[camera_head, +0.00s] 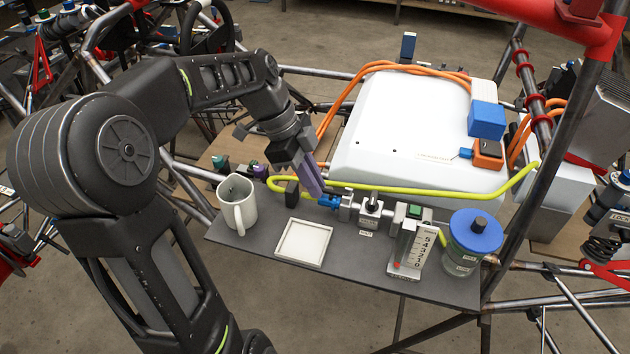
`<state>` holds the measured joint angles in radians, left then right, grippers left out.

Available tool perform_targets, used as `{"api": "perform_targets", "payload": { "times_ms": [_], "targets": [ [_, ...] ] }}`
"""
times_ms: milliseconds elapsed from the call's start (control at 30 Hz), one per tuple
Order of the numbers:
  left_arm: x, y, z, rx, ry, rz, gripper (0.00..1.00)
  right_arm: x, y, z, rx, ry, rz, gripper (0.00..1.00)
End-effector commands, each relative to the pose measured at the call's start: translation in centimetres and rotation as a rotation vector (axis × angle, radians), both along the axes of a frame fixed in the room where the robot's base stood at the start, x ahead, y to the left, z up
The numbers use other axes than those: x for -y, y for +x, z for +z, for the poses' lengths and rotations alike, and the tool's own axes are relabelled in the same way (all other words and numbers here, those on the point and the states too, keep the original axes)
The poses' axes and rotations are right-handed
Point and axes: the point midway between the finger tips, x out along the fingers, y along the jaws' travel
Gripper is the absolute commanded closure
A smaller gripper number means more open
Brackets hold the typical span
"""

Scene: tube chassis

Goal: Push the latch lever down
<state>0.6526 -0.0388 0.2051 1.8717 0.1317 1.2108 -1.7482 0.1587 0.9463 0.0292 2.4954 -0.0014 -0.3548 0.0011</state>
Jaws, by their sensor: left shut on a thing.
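My left gripper (300,190) reaches down from the left to the back of the grey shelf. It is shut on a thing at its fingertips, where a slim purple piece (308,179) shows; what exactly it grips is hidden. A blue fitting (328,201) is just to the right of the fingertips; I cannot tell whether they touch. No part is clearly marked as the latch lever. A small blue tab (465,153) sticks out of an orange block (488,154) on the white box, well to the right of the gripper. My right gripper is not in view.
The shelf (258,240) holds a white mug (237,204), a square white tray (304,243), a flow gauge (408,248) and a blue-lidded jar (470,242). A yellow-green hose (420,191) runs behind them. The white box (400,130) and dark frame tubes stand close.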

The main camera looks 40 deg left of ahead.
Motion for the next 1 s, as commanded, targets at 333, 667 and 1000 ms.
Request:
{"api": "perform_targets", "payload": {
  "times_ms": [333,667,1000],
  "targets": [
    [0.0,0.0,0.0,-0.002,0.001,0.000,0.68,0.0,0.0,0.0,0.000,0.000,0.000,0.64],
    [-0.1,0.0,0.2,0.000,0.002,0.001,0.67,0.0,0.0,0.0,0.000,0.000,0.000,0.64],
    [-1.9,-0.5,4.2,0.003,0.003,0.002,0.67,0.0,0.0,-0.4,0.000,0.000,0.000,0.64]
  ]
}}
